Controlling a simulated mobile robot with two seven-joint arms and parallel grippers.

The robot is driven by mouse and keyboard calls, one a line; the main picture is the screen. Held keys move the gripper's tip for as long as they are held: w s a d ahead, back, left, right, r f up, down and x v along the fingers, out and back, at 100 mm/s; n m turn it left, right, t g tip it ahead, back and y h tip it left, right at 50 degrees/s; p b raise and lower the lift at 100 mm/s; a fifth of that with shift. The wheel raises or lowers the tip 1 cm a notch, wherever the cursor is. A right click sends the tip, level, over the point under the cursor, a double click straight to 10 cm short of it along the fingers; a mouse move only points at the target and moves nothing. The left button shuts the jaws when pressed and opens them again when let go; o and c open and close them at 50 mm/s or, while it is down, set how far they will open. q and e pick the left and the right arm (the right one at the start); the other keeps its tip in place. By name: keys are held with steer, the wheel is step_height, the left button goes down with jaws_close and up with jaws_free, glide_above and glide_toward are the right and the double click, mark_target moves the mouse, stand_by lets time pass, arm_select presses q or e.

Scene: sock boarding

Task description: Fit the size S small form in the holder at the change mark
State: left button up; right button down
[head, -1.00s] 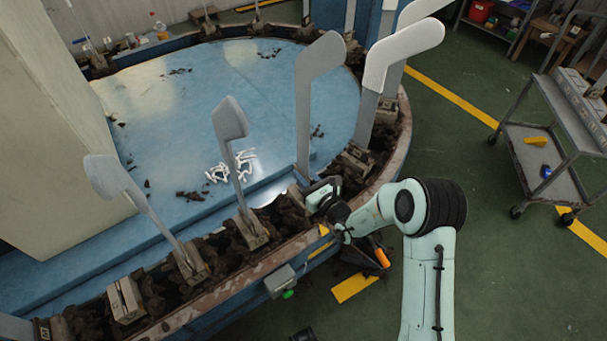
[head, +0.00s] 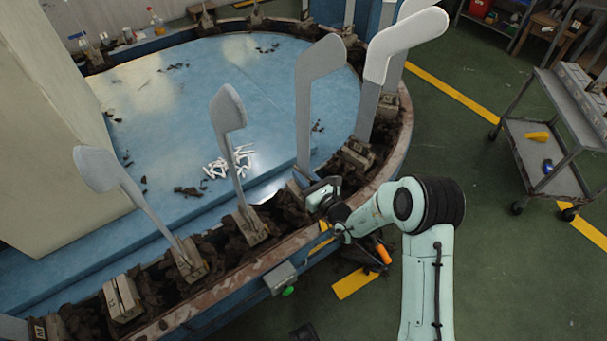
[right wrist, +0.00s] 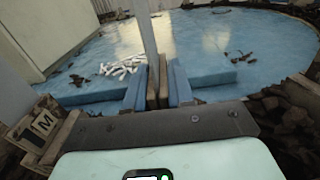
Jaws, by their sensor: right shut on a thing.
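A grey flat form (head: 318,75) with a bent top stands nearly upright at the ring's near right side. I cannot read a size on it. My right gripper (head: 302,180) is at its foot. In the right wrist view the blue fingers of the right gripper (right wrist: 157,88) are shut on the brown foot pieces (right wrist: 157,80) below the grey shaft (right wrist: 147,35). The holder under the foot is hidden by the gripper, so I cannot tell whether the foot is seated. A yellow mark (head: 322,228) shows on the rim near the gripper. My left gripper is out of view.
Other forms stand in the ring: two leaning on the left (head: 97,168) (head: 228,108) and a pale-topped one (head: 410,40) on the right. A formless holder (head: 122,298) is at lower left. A holder marked M (right wrist: 42,125) is left of the fingers. A grey cart (head: 550,150) stands right.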

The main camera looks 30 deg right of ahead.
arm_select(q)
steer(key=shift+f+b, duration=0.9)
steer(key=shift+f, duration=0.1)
arm_select(e)
steer(key=shift+f, duration=1.4)
steer(key=c, duration=0.9)
jaws_free()
steer(key=shift+s+d, duration=0.1)
steer(key=shift+s, duration=0.35)
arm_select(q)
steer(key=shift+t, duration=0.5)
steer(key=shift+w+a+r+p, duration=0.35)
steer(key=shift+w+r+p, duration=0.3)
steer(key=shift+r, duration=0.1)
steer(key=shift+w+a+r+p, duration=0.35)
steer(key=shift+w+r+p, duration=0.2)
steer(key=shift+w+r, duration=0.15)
arm_select(e)
steer(key=s, duration=1.2)
steer(key=shift+s+d, duration=0.25)
steer(key=shift+d, duration=0.2)
